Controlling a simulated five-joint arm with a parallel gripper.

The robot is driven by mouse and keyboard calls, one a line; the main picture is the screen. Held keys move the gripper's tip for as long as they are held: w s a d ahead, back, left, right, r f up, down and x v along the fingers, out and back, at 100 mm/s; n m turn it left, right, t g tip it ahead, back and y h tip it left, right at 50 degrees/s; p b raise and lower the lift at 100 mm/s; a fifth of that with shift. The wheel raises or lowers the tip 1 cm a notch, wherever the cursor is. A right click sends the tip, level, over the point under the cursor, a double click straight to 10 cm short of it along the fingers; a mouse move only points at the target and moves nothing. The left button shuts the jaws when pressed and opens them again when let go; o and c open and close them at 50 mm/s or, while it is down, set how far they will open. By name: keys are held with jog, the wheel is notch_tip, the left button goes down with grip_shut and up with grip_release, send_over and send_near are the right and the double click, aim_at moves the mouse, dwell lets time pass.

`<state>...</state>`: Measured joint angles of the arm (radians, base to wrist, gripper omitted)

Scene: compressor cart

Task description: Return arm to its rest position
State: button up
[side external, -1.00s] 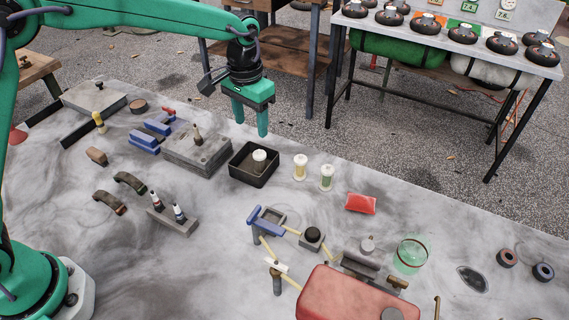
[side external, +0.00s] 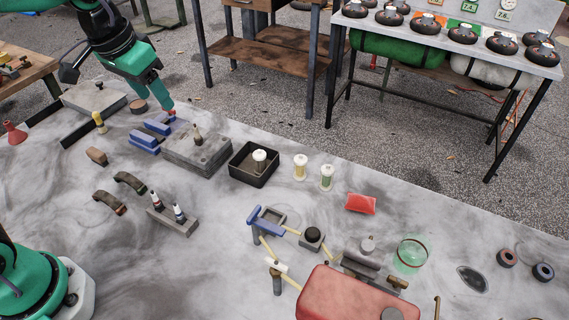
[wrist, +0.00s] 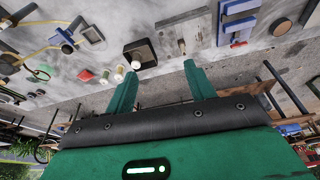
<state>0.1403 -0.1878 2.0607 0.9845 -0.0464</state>
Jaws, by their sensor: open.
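My gripper (side external: 168,108) is green and hangs at the back left of the work table in the side view, over or near the blue clamps. In the wrist view its two fingers (wrist: 161,82) are apart, with nothing between them. The dark tray (side external: 254,172) stands right of the gripper with a white-topped spool (side external: 260,158) in it; the tray also shows in the wrist view (wrist: 140,54). The grey block (side external: 198,153) with a knob lies between the gripper and the tray. My base is at the lower left.
Blue clamps (side external: 145,140) and a flat grey plate (side external: 95,97) lie near the gripper. Two spools (side external: 300,168), a red packet (side external: 361,204) and a red tank (side external: 355,294) are farther right. A wooden bench (side external: 268,55) stands behind; the table's left front is mostly bare.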

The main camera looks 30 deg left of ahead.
jog(key=s+a+f+n+t, duration=0.1)
jog(key=s+a, duration=0.4)
jog(key=s, duration=0.7)
jog(key=shift+s+f+t, duration=0.2)
jog(key=shift+s+t, duration=0.15)
jog(key=shift+t, duration=0.35)
